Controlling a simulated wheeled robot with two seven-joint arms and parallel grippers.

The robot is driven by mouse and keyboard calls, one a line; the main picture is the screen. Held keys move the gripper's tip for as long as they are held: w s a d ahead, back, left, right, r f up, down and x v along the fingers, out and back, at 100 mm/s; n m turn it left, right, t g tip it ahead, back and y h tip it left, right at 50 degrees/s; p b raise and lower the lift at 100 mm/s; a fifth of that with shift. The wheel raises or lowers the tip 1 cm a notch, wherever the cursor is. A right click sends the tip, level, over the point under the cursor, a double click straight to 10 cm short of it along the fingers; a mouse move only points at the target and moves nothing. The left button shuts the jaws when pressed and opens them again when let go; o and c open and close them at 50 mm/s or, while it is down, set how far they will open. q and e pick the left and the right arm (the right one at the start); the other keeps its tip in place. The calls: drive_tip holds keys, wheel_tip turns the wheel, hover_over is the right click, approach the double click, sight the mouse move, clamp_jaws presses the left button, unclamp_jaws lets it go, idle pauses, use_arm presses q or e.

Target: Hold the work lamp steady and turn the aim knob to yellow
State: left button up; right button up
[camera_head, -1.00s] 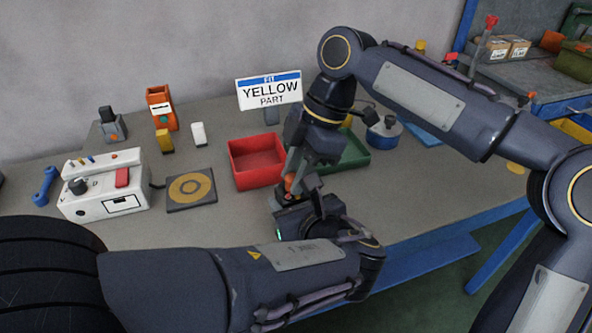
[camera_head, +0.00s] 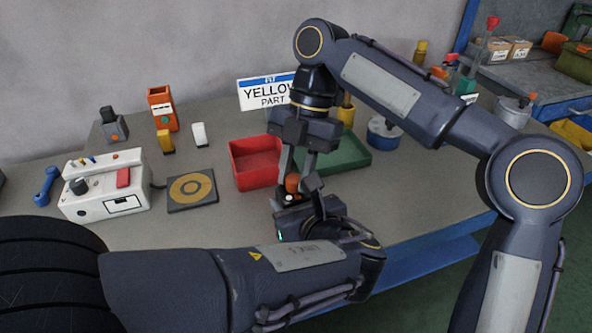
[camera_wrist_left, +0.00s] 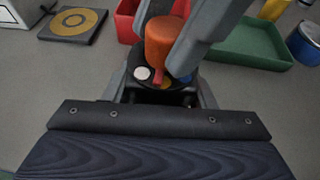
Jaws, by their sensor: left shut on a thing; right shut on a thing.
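The work lamp (camera_wrist_left: 158,86) shows in the left wrist view as a dark body with a round black top. White, red and blue marks show around the top; I see no yellow mark there. Its orange aim knob (camera_wrist_left: 165,45) stands up from the top and shows small in the head view (camera_head: 292,183). My left gripper (camera_wrist_left: 162,92) is shut on the lamp body, low over the table front. My right gripper (camera_head: 297,172) comes from above, its fingers shut on either side of the knob. These fingers hide parts of the knob and dial.
A sign (camera_head: 262,93) reading "YELLOW PART" stands at the back, partly behind my right arm. A red tray (camera_head: 254,178) and a green tray (camera_head: 352,160) lie just behind the grippers. A white control box (camera_head: 104,194) and a dark pad with rings (camera_head: 191,206) are left.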

drive_tip(key=shift+n+h, duration=0.3)
drive_tip(key=shift+n, duration=0.4)
drive_tip(key=o, duration=1)
